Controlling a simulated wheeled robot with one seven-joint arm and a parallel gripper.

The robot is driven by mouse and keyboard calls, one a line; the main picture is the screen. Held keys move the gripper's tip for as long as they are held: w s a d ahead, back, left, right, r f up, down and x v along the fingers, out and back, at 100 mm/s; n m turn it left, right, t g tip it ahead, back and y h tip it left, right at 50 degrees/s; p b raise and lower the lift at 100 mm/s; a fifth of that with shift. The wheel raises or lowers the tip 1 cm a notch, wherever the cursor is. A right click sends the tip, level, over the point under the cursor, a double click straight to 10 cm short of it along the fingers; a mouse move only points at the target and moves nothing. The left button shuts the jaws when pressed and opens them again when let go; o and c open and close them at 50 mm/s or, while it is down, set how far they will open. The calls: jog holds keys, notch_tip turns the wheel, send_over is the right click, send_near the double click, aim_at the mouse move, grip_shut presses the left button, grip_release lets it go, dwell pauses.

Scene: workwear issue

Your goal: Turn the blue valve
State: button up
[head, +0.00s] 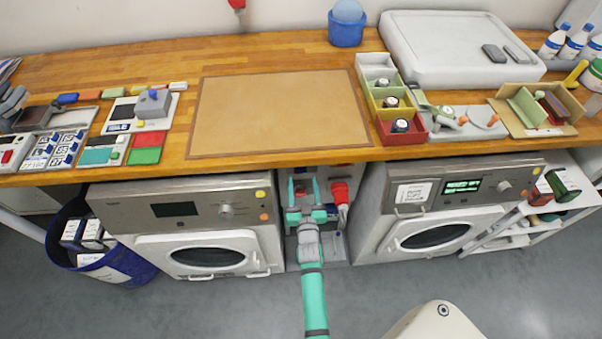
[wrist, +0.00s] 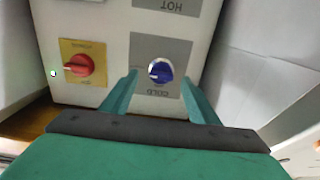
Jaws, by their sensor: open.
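The blue valve (wrist: 159,72) is a round blue knob with a white mark, on a grey plate (wrist: 160,48) labelled COLD, which reads upside down in the wrist view. My gripper (wrist: 158,80) is open and empty. Its two teal fingers stand on either side of the knob in that view, with a visible gap on each side; I cannot tell how far the tips are from the panel. In the head view my gripper (head: 308,190) is in the gap between the two machines, below the worktop. The blue valve cannot be made out there.
A red knob on a yellow plate (wrist: 70,45) is left of the valve, and a HOT plate (wrist: 168,6) is above it. White machines (head: 215,255) (head: 385,235) flank the narrow gap. The wooden worktop (head: 240,60) overhangs above. A blue bin (head: 135,262) stands at left.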

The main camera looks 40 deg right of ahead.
aim_at(302, 173)
jog(key=shift+x, duration=2.55)
jog(key=shift+w+a, duration=0.15)
jog(key=shift+a, duration=0.05)
jog(key=shift+s+d, duration=0.15)
jog(key=shift+s, duration=0.1)
jog(key=c, duration=1)
